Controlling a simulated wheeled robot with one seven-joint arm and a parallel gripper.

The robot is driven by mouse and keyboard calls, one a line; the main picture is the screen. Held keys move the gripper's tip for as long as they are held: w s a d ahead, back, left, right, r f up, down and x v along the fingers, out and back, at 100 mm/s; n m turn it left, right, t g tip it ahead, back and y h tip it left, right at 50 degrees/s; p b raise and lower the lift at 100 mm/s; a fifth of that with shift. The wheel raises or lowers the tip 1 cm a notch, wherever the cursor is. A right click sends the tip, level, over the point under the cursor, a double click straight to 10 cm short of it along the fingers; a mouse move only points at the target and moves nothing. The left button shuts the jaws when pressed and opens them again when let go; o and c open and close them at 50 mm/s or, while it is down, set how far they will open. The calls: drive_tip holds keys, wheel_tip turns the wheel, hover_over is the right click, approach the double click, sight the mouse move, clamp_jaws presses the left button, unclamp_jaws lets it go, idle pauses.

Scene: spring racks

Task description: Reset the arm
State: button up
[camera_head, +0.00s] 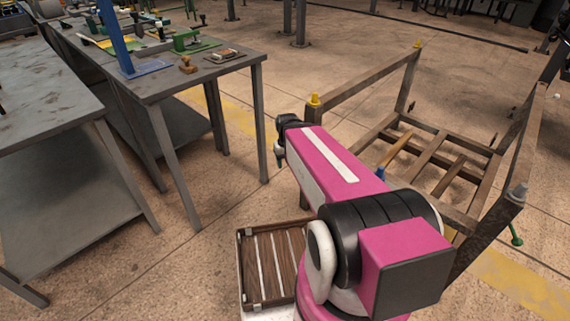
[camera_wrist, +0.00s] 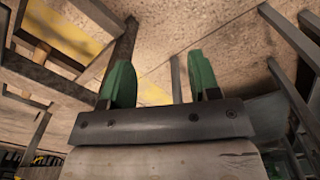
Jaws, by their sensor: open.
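My gripper (camera_wrist: 160,78) shows in the wrist view with its two green fingers spread apart. Nothing is seen between the fingers except floor and a grey post behind. In the head view my pink and white arm reaches from the lower right toward the middle, its far end near a corner of the rusty metal rack (camera_head: 362,83). The fingers cannot be made out clearly in the head view.
A grey workbench (camera_head: 155,82) with tools, a blue post and a small brown object (camera_head: 188,65) stands at upper left. Another grey table (camera_head: 45,100) is at far left. A slatted wooden tray (camera_head: 244,270) lies beside my arm's base. Floor between bench and rack is clear.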

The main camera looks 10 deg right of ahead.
drive_tip(key=shift+s+d+f+m, duration=0.35)
drive_tip(key=shift+s+d+f, duration=0.1)
drive_tip(key=shift+s, duration=0.3)
drive_tip(key=shift+s+d+f+m, duration=0.35)
drive_tip(key=shift+s+d, duration=0.1)
drive_tip(key=shift+s, duration=0.3)
